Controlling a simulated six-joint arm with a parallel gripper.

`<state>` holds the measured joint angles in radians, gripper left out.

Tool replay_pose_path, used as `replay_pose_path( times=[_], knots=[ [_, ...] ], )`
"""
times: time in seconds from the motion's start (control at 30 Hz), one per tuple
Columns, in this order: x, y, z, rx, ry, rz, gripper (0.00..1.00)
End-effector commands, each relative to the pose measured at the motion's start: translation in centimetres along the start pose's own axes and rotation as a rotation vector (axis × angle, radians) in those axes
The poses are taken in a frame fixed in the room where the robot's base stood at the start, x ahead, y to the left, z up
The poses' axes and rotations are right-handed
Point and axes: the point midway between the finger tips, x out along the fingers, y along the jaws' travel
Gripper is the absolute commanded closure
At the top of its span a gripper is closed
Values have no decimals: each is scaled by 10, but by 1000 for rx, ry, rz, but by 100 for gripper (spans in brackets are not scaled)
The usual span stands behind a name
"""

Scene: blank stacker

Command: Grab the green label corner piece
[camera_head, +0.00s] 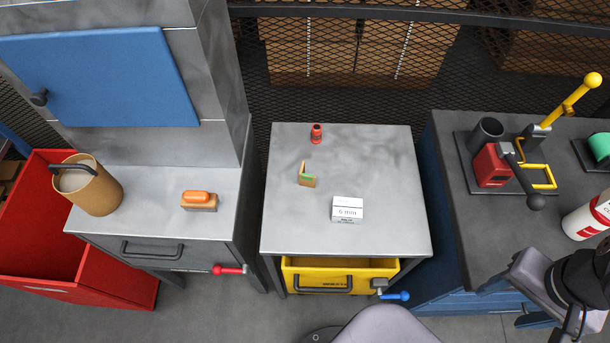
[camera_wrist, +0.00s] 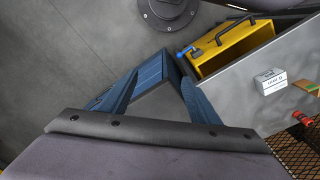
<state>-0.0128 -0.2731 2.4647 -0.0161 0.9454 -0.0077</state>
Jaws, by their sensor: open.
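The corner piece is a small tan L-shaped block with a green label (camera_head: 308,181). It stands on the middle grey table (camera_head: 385,225), left of centre in the head view. In the wrist view the corner piece (camera_wrist: 309,86) shows partly at the right edge, cut off by the frame. My gripper (camera_wrist: 160,75) is open, with two tapered blue fingers spread apart and nothing between them. It is well away from the corner piece. In the head view part of my arm is at the lower right; the fingertips are not clear there.
A white box (camera_head: 347,209) stands in front and right of the corner piece, and a red bottle (camera_head: 316,133) behind it. A yellow drawer (camera_head: 325,267) is open below. The right bench holds a press with a tall yellow lever (camera_head: 570,101). The table's right side is clear.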

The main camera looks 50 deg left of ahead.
Motion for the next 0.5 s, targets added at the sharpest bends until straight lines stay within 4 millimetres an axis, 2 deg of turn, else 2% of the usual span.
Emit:
replay_pose_path(
  times=[0.03,0.27,0.37,0.5],
  knots=[
    [15,-3,1,-83,-13,27,44],
    [38,-9,-8,-467,-32,177,44],
    [49,-16,-19,-696,-37,273,44],
    [63,-35,-42,-1076,-32,453,44]
  ],
)
